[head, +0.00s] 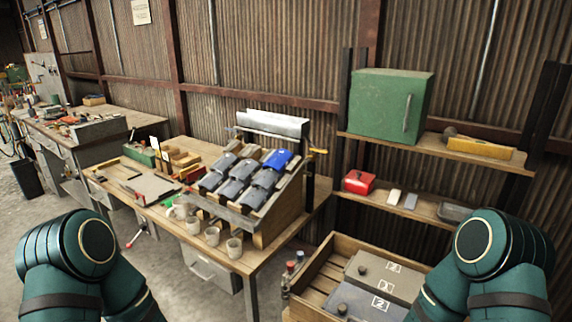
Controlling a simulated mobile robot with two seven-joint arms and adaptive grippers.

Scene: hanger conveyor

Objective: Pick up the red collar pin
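I cannot make out with certainty which thing is the red collar pin. A small bottle with a red cap (291,266) stands by the wooden crate. My two teal arms stand at the lower left and lower right. Both grippers are outside the picture.
The sloped rack (267,222) holds several grey pieces and a blue one (278,159). Several mugs (234,247) stand in front. The crate (312,264) holds numbered grey blocks. Shelves on the right hold a green cabinet (385,105) and a red box (358,182).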

